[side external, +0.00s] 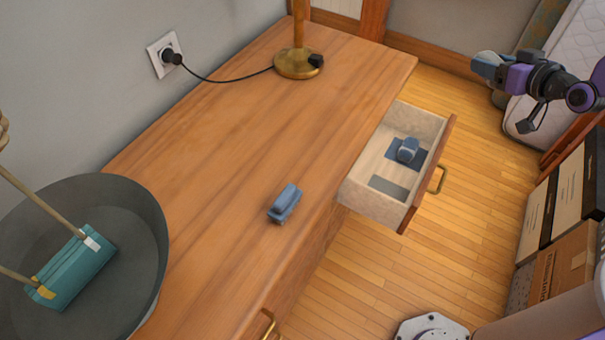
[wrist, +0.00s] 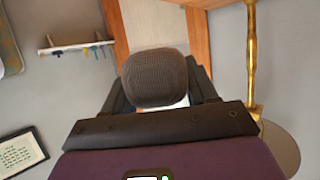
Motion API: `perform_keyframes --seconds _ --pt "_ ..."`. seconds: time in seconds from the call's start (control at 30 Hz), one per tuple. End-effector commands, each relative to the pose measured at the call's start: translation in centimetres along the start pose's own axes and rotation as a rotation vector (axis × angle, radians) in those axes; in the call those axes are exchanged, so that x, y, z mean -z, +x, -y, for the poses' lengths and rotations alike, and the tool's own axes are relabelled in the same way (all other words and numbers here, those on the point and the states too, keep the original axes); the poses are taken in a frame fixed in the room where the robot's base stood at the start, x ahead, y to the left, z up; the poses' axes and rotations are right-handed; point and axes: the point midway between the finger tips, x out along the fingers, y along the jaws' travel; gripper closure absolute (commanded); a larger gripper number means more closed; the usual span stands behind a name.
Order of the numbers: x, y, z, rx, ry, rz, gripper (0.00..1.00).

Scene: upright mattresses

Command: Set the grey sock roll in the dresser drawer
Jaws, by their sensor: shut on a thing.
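My gripper (side external: 486,66) is high at the upper right of the side view, out past the dresser and above the floor. In the wrist view it is shut on the grey sock roll (wrist: 155,78), a ribbed, rounded bundle between dark fingers. In the side view the roll is hard to tell from the fingers. The dresser drawer (side external: 361,195) is pulled open, below and left of my gripper. Inside it, a blue-grey roll (side external: 408,150) sits on a dark blue square, and a bare grey square (side external: 388,187) lies nearer the camera.
Another blue-grey object (side external: 285,203) lies on the dresser top (side external: 240,150). A brass lamp (side external: 297,63) stands at the back with a cord to the wall socket. A dark round bin (side external: 130,205) with a teal item is at left. Boxes (side external: 562,262) and a mattress (side external: 560,70) stand at right.

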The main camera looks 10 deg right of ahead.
Motion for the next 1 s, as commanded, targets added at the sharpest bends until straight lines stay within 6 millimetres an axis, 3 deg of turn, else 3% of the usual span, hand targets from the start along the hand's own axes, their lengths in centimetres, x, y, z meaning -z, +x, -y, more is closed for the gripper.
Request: perform_keyframes --seconds 0.27,0.53,0.77,1.0 --pt "0.8 1.6 8.3 0.182 -0.074 -0.002 0.73" --pt "0.9 1.4 20.3 0.436 -0.18 -0.002 0.73" --pt "0.1 -0.9 30.5 0.656 -0.272 -0.002 0.73" --pt "-1.7 -5.3 40.6 0.887 -0.367 -0.002 0.73"
